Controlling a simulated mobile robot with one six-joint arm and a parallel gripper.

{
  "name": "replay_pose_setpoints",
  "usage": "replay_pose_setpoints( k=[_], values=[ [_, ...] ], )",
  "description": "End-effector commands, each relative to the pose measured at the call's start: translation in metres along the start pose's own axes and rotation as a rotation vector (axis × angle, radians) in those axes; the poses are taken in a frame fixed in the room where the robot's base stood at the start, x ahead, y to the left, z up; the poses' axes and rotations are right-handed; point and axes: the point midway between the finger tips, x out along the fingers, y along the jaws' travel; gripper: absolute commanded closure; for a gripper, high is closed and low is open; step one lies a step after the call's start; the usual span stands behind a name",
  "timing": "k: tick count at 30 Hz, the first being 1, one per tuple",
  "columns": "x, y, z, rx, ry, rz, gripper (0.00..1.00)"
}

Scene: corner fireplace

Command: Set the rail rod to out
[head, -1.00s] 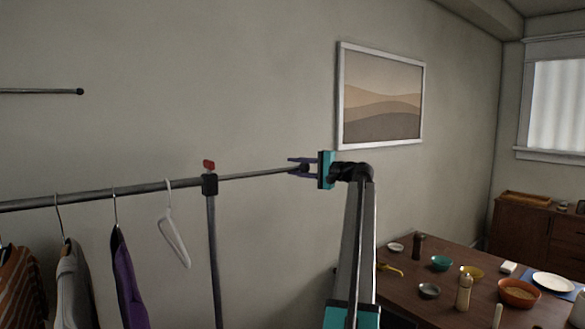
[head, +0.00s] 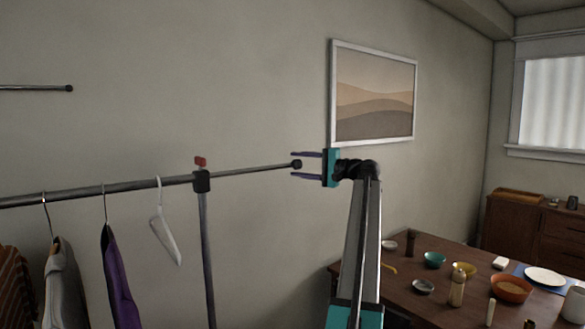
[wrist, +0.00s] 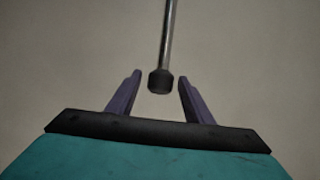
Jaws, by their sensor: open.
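The rail rod (head: 250,170) is a thin grey rod that sticks out to the right from the black joint (head: 201,181) of the clothes rack. It ends in a dark knob (head: 297,164). My gripper (head: 306,165) is open, just right of the knob, its purple fingers pointing left along the rod's line. In the wrist view the rod (wrist: 168,38) comes down from the top and its dark end knob (wrist: 160,81) sits at the mouth between the open fingertips (wrist: 159,78). I see no finger touching the knob.
A red tab (head: 201,161) tops the rack's upright (head: 207,250). A white hanger (head: 164,232) and clothes hang on the thicker rail (head: 80,193). A wooden table (head: 400,300) with bowls and bottles stands at the lower right. A framed picture (head: 374,95) hangs on the wall behind.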

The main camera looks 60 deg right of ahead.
Motion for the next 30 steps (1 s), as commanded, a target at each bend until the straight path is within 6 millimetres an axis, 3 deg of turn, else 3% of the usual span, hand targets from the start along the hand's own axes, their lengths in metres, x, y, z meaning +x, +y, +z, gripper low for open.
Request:
replay_pose_setpoints(
  k=[15,21,30],
  values=[
    [-0.081,0.001,0.0,-0.002,0.003,0.0,0.53],
    [-0.094,0.0,0.0,-0.002,0.002,0.0,0.53],
    [-0.096,-0.001,0.0,-0.002,0.002,0.0,0.53]
  ],
)
